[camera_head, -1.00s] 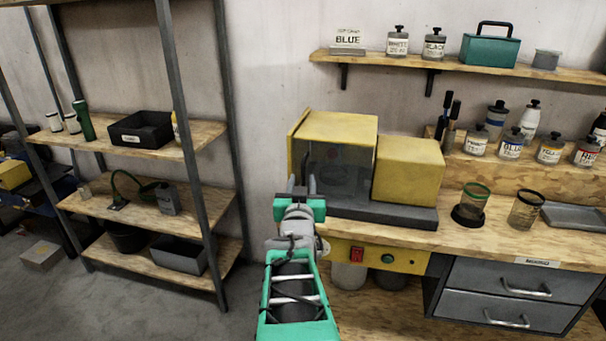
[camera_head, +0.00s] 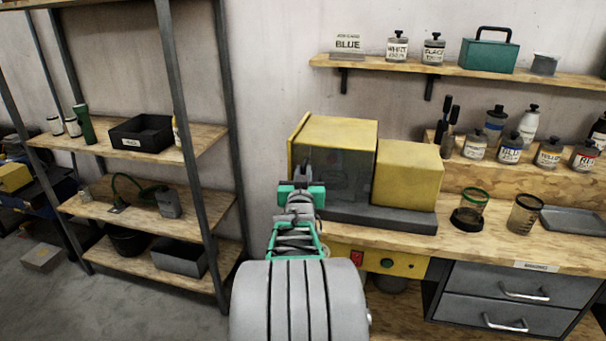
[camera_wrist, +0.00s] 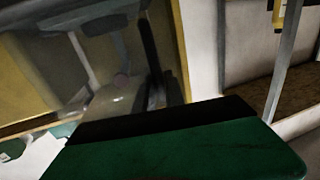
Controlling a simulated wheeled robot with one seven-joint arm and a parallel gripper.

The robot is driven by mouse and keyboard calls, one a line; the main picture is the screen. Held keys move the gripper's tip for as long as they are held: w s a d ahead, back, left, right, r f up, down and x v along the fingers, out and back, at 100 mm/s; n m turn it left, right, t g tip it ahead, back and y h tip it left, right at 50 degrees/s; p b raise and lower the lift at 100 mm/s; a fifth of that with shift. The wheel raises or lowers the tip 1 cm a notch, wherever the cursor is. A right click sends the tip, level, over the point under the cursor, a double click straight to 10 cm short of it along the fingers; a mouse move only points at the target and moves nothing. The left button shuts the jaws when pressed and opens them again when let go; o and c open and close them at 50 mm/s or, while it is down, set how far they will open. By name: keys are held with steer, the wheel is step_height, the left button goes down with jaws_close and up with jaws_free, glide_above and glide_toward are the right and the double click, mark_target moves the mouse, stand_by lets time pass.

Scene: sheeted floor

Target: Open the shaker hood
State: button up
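The shaker (camera_head: 405,176) stands on the wooden bench against the wall, with a yellow housing and a dark grey base. Its hood (camera_head: 338,130) is the taller yellow box on the left, with a dark see-through front that looks down and closed. My gripper (camera_head: 301,172) is in front of the hood's lower left front, overlapping it in the head view; contact cannot be told. In the wrist view, the hood's yellow edge (camera_wrist: 181,50) and dark panel are close ahead, above my gripper's green body. The fingertips are too small and dark to read.
A metal-framed shelf unit (camera_head: 178,90) stands to the left. Paint bottles stand behind. A red switch (camera_head: 357,258) sits below the shaker.

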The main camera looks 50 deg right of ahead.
jaws_close()
stand_by(0.4)
steer(key=shift+f, duration=0.1)
stand_by(0.6)
